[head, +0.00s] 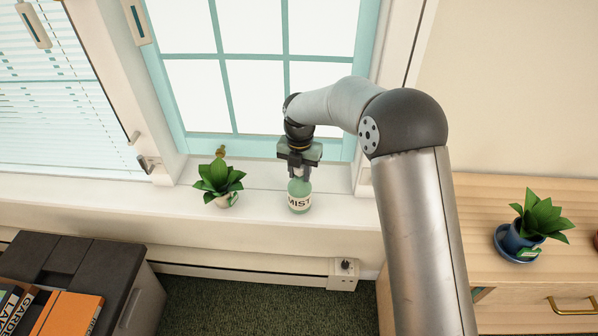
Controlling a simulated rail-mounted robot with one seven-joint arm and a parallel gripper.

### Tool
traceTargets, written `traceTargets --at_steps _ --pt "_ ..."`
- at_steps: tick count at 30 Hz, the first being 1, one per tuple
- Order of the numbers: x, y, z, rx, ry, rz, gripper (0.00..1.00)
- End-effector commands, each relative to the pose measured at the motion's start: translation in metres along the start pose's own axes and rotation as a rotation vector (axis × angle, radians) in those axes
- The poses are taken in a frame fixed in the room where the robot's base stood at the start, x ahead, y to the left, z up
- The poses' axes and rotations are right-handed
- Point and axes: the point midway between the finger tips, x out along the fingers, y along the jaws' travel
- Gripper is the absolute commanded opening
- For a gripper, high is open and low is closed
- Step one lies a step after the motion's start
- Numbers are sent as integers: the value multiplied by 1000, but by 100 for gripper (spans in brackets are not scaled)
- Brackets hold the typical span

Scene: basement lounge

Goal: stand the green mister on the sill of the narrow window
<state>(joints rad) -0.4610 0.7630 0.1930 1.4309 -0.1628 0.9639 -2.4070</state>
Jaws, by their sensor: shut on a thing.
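The green mister (299,196) is a pale green bottle with a white label whose visible letters read MIST. It is upright at the sill (265,204) of the teal-framed window (223,60). My gripper (299,176) points down and is shut on the top of the mister, hiding its neck and head. I cannot tell whether the bottle's base touches the sill or is slightly above it.
A potted plant (219,184) stands on the sill left of the mister, with a gap between. A window with blinds (50,90) is at left. A wooden cabinet (487,200) at right holds a blue-potted plant (520,238). A dark-topped unit with books (75,270) is lower left.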

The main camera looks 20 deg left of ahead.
Motion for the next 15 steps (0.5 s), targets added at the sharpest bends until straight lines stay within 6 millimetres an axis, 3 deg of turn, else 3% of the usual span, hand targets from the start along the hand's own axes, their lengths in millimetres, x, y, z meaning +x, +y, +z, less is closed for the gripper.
traceTargets --at_steps 13,14,15 --pt "6 0 0 0 -2 2 0" --pt "6 0 0 0 0 1 36" --pt "6 0 0 0 0 1 47"
